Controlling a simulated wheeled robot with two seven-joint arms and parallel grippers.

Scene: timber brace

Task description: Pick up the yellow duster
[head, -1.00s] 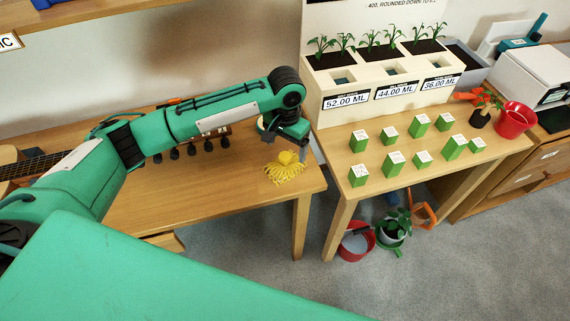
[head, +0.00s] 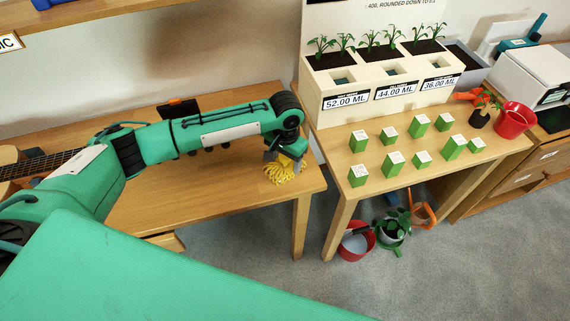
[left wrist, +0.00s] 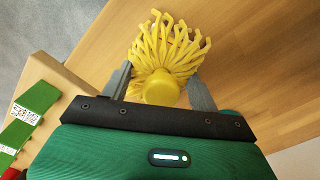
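The yellow duster (head: 284,170) has a mop-like head of loose strands and sits on the wooden table near its right end. It also shows in the left wrist view (left wrist: 165,50), with its round yellow knob (left wrist: 160,88) toward the gripper. My left gripper (head: 287,160) is right above the duster, pointing down. In the left wrist view my left gripper (left wrist: 160,82) is open, with one finger on each side of the knob and gaps beside it. The arm hides part of the duster in the head view. My right gripper is not in view.
The wooden table (head: 220,195) is clear in front of the arm. A guitar (head: 35,165) lies at its left. At right, a second table (head: 340,195) holds several green blocks (head: 395,160) and a white planter (head: 380,85). A red bucket (head: 352,246) stands on the floor.

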